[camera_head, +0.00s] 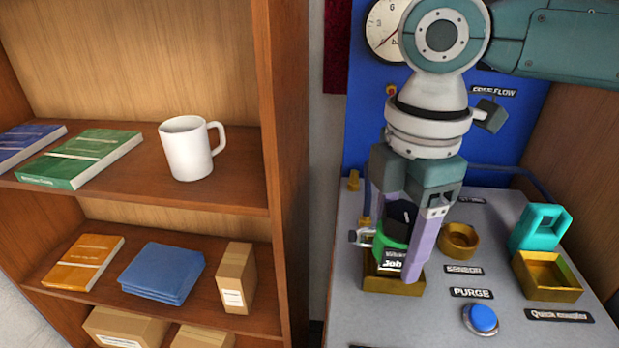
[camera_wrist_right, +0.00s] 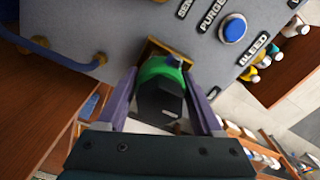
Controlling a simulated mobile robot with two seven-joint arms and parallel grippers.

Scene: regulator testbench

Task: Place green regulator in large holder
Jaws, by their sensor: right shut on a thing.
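The green regulator (camera_head: 390,243), with a black top, is between the purple fingers of my right gripper (camera_head: 398,262), which is shut on it. It stands about upright in or just above a square brass holder (camera_head: 393,285) on the grey bench; its lower end is hidden, so I cannot tell how deep it sits. In the right wrist view the regulator (camera_wrist_right: 160,88) shows its black end and green rim between both fingers (camera_wrist_right: 163,110). The brass holder's edge (camera_wrist_right: 166,46) shows beyond it. My left gripper is not in view.
A round brass holder (camera_head: 459,240) is right of the gripper. A turquoise part (camera_head: 540,227) stands by another square brass holder (camera_head: 547,277). A blue button (camera_head: 481,319) is at the front. A wooden shelf (camera_head: 283,180) with a white mug (camera_head: 188,148) stands left.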

